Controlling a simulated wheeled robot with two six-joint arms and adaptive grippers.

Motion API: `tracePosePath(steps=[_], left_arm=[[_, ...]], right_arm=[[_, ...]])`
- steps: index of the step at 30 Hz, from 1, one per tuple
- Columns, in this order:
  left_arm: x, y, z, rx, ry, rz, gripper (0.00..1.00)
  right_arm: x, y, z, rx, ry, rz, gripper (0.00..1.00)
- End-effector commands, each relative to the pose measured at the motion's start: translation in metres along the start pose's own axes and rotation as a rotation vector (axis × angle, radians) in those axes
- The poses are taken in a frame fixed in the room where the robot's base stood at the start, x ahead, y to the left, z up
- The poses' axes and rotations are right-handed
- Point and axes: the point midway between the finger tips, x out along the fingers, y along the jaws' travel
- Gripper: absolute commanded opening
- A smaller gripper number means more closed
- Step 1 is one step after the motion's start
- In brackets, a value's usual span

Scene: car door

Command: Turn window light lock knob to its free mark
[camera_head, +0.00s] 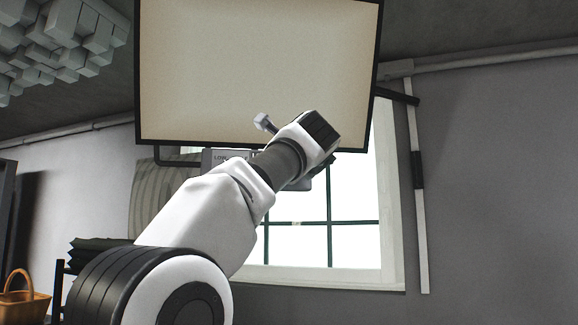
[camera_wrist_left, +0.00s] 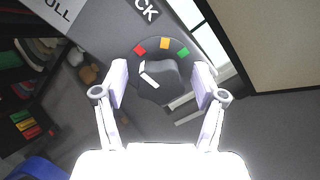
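The dark lock knob (camera_wrist_left: 164,80) shows in the left wrist view on a round dark dial. A red mark (camera_wrist_left: 140,49), an orange mark (camera_wrist_left: 165,43) and a green mark (camera_wrist_left: 183,53) sit around its upper side. White lines on the knob lie on its left, towards the red mark's side. My left gripper (camera_wrist_left: 160,77) is open, its pale fingers on either side of the knob with gaps visible. In the head view my left arm covers part of the grey lock unit (camera_head: 216,156) below the window light and hides the knob. My right gripper is not in view.
The big framed window light panel (camera_head: 258,65) hangs above the unit. An orange basket (camera_head: 24,305) is at the lower left. The wall at the right is clear.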

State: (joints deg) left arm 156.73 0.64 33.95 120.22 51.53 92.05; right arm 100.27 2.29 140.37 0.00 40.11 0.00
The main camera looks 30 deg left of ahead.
Motion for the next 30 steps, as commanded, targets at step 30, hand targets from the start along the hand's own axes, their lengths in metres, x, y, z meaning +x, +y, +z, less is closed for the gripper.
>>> tracePosePath(steps=[30], left_arm=[[-0.070, 0.000, -0.004, 0.002, 0.002, 0.003, 0.71]], right_arm=[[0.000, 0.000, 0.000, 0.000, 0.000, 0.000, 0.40]])
